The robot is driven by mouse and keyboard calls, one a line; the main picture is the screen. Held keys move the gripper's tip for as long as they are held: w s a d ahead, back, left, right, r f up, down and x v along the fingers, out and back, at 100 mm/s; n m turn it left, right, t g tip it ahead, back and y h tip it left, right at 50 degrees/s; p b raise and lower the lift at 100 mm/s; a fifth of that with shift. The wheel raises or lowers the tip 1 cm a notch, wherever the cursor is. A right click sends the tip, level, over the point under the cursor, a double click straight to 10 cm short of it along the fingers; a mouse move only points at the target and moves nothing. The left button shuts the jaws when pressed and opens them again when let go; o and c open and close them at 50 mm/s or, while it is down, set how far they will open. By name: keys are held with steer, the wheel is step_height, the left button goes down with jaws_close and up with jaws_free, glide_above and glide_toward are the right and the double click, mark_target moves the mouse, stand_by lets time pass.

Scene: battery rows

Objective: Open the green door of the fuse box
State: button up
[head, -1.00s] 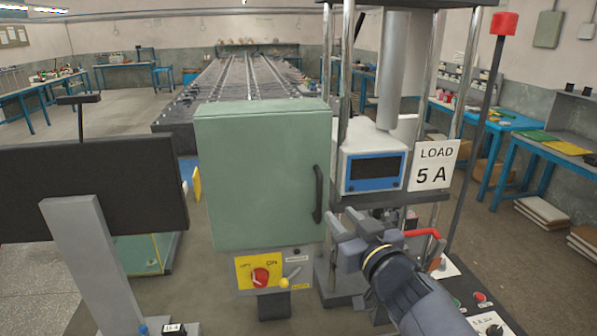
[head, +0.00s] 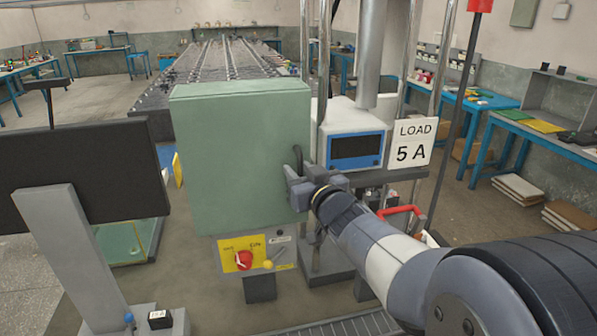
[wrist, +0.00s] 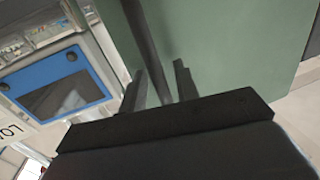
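The green door (head: 235,160) of the fuse box faces me in the head view and looks shut, flush with the box. It also fills the right of the wrist view (wrist: 235,50). Its dark vertical handle (head: 298,155) is at the door's right edge, mostly hidden by my gripper (head: 296,188). In the wrist view the handle bar (wrist: 143,35) runs down between the two fingertips of my gripper (wrist: 160,85). The fingers stand apart, one on each side of the bar. I cannot tell whether they touch it.
A yellow panel with a red knob (head: 244,260) is below the door. A meter with a blue frame (head: 356,151) and a "LOAD 5 A" sign (head: 411,143) stand close on the right. A black monitor (head: 85,180) is at the left.

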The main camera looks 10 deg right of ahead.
steer(key=shift+c, duration=0.4)
jaws_close()
